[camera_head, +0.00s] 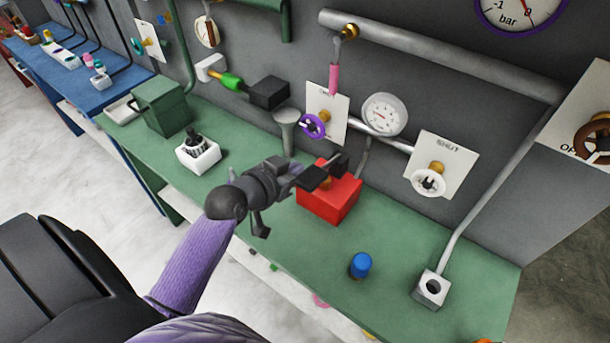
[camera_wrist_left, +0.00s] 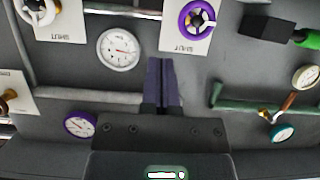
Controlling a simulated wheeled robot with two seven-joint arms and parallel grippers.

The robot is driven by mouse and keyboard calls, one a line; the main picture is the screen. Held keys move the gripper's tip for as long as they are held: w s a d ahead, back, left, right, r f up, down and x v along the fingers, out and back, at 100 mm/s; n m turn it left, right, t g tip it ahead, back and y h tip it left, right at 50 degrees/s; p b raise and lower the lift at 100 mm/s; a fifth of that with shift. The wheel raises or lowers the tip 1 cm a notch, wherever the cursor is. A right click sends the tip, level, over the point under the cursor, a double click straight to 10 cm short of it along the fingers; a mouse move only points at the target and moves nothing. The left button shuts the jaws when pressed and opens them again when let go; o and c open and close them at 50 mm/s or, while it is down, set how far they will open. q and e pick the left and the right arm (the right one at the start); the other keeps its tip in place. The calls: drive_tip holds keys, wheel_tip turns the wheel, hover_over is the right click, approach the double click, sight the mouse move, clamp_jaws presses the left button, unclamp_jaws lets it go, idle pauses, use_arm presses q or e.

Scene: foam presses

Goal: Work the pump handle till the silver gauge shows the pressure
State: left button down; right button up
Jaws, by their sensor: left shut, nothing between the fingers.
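The silver gauge (camera_head: 383,114) has a white dial and hangs on the grey wall. It shows upside down in the left wrist view (camera_wrist_left: 118,48), and its reading is too small to tell. A red block with a brass fitting (camera_head: 338,202), seemingly the pump, stands on the green bench below the gauge. My left gripper (camera_head: 312,176) is shut and empty, over the left side of the red block. Dark bar shapes overlap there, so I cannot tell the handle from my fingers or whether they touch. In the left wrist view the fingers (camera_wrist_left: 160,78) point at the wall.
A purple valve wheel (camera_head: 312,126) and a white one (camera_head: 428,183) are on wall plates near the gauge. A blue cap (camera_head: 361,265) and a metal socket block (camera_head: 432,288) stand on the bench to the right. A white block (camera_head: 198,156) stands to the left.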

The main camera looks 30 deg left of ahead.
sight(305, 182)
use_arm(q)
drive_tip(key=x, duration=0.4)
drive_tip(key=shift+b, duration=0.3)
wheel_tip(305, 182, down, 4)
drive_tip(key=shift+w+r+b, duration=0.15)
drive_tip(key=shift+b, duration=0.45)
drive_tip(key=shift+f, duration=0.35)
wheel_tip(305, 182, down, 6)
drive_tip(key=s+t+b, duration=0.1)
drive_tip(key=t+b, duration=0.2)
drive_tip(key=b, duration=0.9)
drive_tip(key=shift+s+f, duration=0.2)
drive_tip(key=shift+s, duration=0.1)
